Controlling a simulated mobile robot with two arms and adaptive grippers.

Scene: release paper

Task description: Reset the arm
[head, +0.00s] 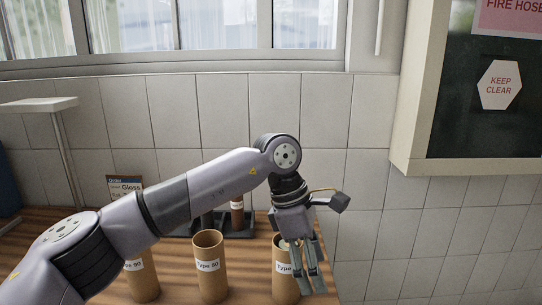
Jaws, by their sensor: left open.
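My left arm reaches in from the lower left and bends down at the wrist. My left gripper (308,283) points down in front of the rightmost cardboard tube (282,287), covering part of it. The gripper is open, with nothing seen between its fingers. I cannot tell whether it touches the tube. A second tube (210,275), labelled like "Type 30", stands upright in the middle. A third tube (142,279), with a label ending in "90", stands at the left, partly behind my arm. My right gripper is out of view.
A sign reading "Gloss" (126,187) stands at the back left. A tiled wall and window are behind; a fire hose cabinet (480,110) hangs at right.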

